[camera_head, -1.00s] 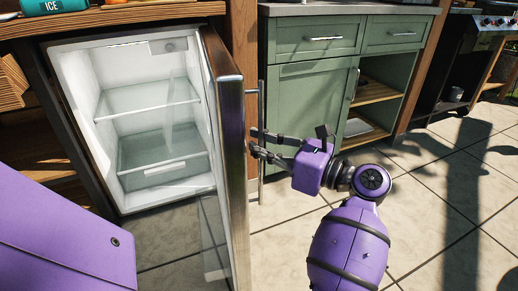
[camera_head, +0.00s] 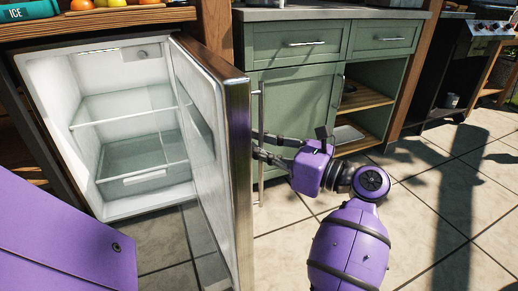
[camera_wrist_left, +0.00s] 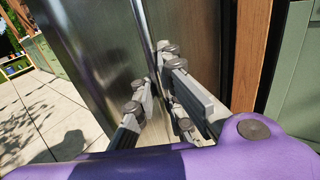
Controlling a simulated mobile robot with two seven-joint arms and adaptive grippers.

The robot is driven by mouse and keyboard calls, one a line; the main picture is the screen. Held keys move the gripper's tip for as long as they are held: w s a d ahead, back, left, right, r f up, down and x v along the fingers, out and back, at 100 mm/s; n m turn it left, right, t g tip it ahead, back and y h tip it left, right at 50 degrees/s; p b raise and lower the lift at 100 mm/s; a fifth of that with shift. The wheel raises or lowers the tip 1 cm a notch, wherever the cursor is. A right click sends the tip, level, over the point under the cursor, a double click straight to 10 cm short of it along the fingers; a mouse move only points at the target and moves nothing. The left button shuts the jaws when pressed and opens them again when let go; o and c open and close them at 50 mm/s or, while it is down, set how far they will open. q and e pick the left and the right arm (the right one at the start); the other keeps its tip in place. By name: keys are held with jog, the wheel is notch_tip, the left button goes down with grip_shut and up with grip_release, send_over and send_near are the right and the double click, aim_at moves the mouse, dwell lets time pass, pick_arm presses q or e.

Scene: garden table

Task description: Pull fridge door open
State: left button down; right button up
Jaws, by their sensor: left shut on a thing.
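The fridge door (camera_head: 243,170) stands open in the head view, with its pale inner face and steel outer edge showing. The white fridge interior (camera_head: 125,120) is in view to its left. A slim upright handle (camera_head: 260,105) runs along the door's outer side. My left gripper (camera_head: 260,150) is shut on this handle from the right, with its fingertips partly hidden by the door edge. In the left wrist view, the fingers (camera_wrist_left: 160,92) close at the bar against the dark steel door front (camera_wrist_left: 100,60). My right gripper is not in view.
Green cabinets (camera_head: 290,95) with drawers stand right of the fridge, and open wooden shelves (camera_head: 365,95) are beyond them. A grill (camera_head: 488,28) is at the far right. The tiled floor (camera_head: 420,220) in front is clear.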

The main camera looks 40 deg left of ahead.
pick_arm(q)
jog(key=shift+d+f, duration=0.1)
jog(key=shift+d, duration=0.2)
jog(key=c, duration=2.2)
grip_release()
jog(key=shift+w, duration=0.1)
jog(key=shift+o, duration=1.3)
jog(key=shift+d, duration=0.25)
jog(key=shift+o, duration=0.5)
jog(key=shift+a, duration=0.1)
jog(key=shift+a, duration=0.1)
jog(key=v, duration=1.2)
